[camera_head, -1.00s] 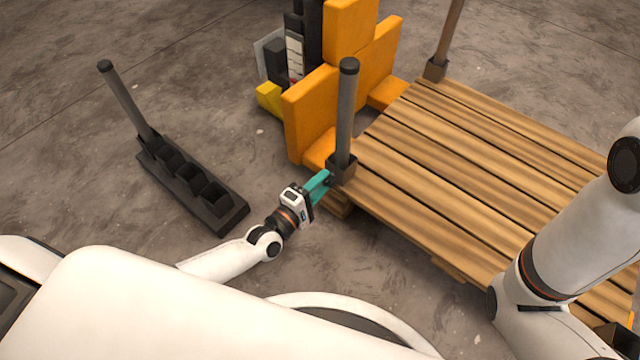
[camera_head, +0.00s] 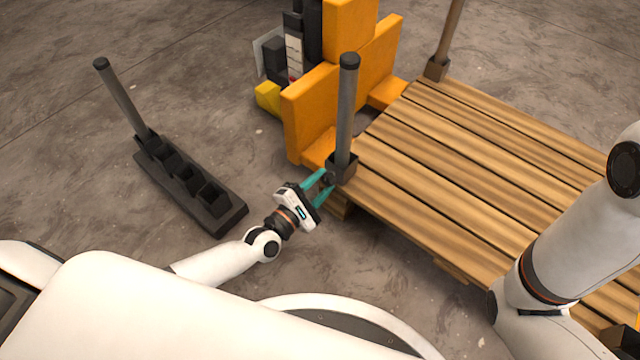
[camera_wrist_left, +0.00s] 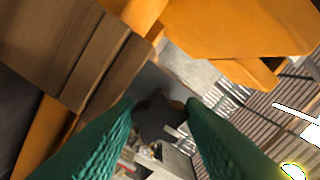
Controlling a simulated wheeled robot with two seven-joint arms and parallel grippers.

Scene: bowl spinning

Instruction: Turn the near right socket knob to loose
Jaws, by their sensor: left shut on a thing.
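My left gripper (camera_head: 328,181), with teal fingers, is at the dark socket (camera_head: 344,168) on the pallet corner nearest the forklift's front in the head view. A grey post (camera_head: 346,110) stands upright in this socket. In the left wrist view, a dark star-shaped knob (camera_wrist_left: 158,113) sits between the two teal fingers, and they are shut on it. The fingers hide part of the knob, and its looseness cannot be told. My right arm reaches in from the right; its gripper is out of the picture.
The wooden pallet (camera_head: 470,165) has a bare top. An orange and black machine (camera_head: 310,115) stands behind the socket. A dark rack (camera_head: 190,185) with empty slots and one post (camera_head: 120,98) lies on the floor at left. Another post (camera_head: 449,35) stands at the far corner.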

